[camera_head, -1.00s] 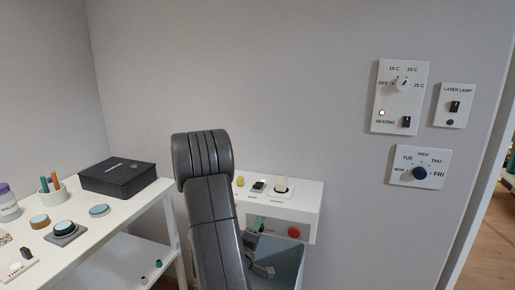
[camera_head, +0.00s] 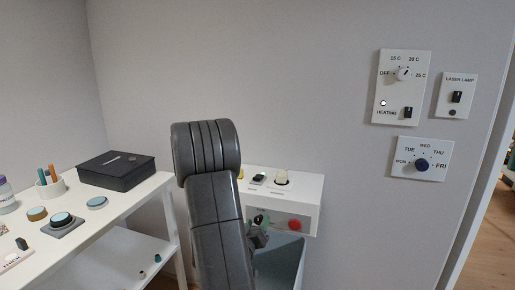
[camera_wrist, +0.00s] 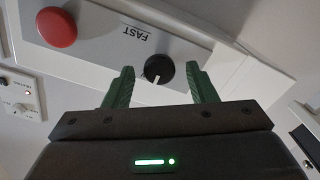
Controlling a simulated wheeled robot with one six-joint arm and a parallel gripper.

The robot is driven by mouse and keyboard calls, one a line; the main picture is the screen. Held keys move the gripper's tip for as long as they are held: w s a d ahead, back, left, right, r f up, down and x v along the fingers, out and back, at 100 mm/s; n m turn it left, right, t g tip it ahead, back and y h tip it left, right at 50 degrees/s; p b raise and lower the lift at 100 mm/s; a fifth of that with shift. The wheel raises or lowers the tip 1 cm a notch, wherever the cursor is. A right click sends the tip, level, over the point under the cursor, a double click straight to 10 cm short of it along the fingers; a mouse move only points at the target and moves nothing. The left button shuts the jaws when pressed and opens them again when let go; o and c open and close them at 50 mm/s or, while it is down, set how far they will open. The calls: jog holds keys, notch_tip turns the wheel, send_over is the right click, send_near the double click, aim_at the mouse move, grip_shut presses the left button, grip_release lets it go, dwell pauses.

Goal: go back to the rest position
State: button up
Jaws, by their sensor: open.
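My gripper (camera_wrist: 160,67) is open in the wrist view, its two green fingers apart with nothing held between them. A black knob (camera_wrist: 158,70) with a white pointer shows beyond the fingertips, beside the word FAST. Whether the fingers touch it I cannot tell. In the head view my gripper (camera_head: 261,221) is small, in front of the face of the white control box (camera_head: 313,193), left of the red button (camera_head: 294,225). My dark arm covers part of that box. The red button also shows at the upper left of the wrist view (camera_wrist: 57,27).
A white table (camera_head: 103,221) at the left carries a black box (camera_head: 116,172), a pen cup (camera_head: 50,188) and round buttons. The wall at the right bears a heating panel (camera_head: 390,60), a laser lamp switch (camera_head: 456,97) and a day dial (camera_head: 422,166).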

jog(key=m, duration=0.5)
dwell(0.4)
jog(key=shift+b, duration=0.3)
